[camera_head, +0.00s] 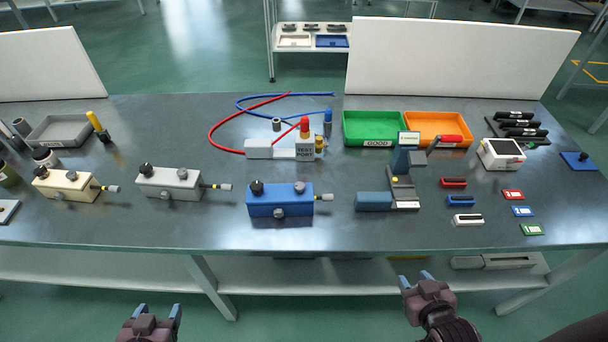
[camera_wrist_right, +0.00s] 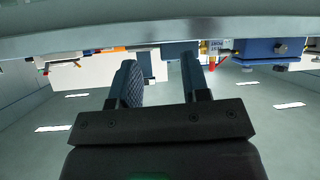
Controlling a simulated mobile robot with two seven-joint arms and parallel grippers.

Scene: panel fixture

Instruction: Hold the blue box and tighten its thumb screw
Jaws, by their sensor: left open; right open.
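The blue box (camera_head: 270,205) stands on the table at the middle front. Which knob is the thumb screw I cannot tell. What appears to be the blue box (camera_wrist_right: 258,50) shows upside down in the right wrist view. My left gripper (camera_head: 158,311) is open and empty, in front of the table's edge. My right gripper (camera_head: 416,279) is open and empty, also in front of the edge.
A grey box (camera_head: 168,186) and a beige box (camera_head: 66,186) stand left of the blue box. A blue-and-grey fixture (camera_head: 375,201) stands close on its right. A white port block (camera_head: 270,149) with red and blue hoses lies behind. The table's front strip is clear.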

